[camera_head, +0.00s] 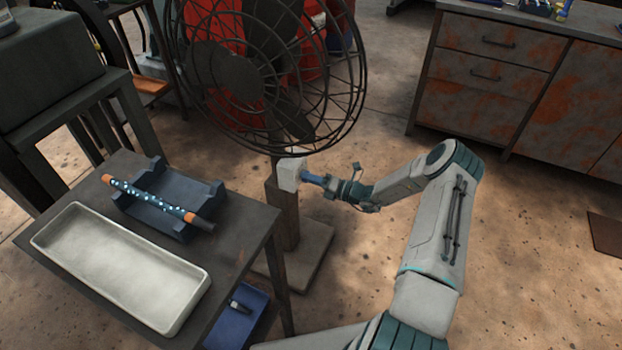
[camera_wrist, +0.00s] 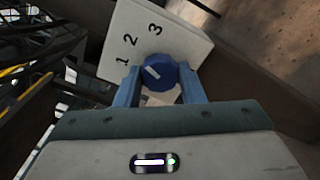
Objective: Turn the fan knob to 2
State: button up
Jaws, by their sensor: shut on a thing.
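The large wire-caged fan (camera_head: 335,105) stands on a post behind the small table. Its pale switch box (camera_head: 289,172) is fixed to the post. In the wrist view the white dial plate (camera_wrist: 185,38) carries the numbers 1, 2 and 3. The blue round knob (camera_wrist: 160,68) has a white mark on its left side, lying roughly toward the 1. My gripper (camera_wrist: 159,82) has its blue fingers on either side of the knob and is shut on it. In the head view my gripper (camera_head: 312,179) reaches the box from the right; the knob is hidden there.
A dark table (camera_head: 232,262) at left bears a white tray (camera_head: 190,270) and a dark cradle (camera_head: 160,215) with a speckled, orange-ended rod (camera_head: 150,195). A blue bin (camera_head: 250,312) sits below. A rusty cabinet (camera_head: 480,100) stands at back right; floor between is clear.

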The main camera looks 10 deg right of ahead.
jog(key=o, duration=1)
jog(key=shift+d, duration=0.1)
jog(key=p+v, duration=0.1)
jog(key=v, duration=1.2)
jog(key=shift+s+d, duration=0.25)
jog(key=shift+d, duration=0.05)
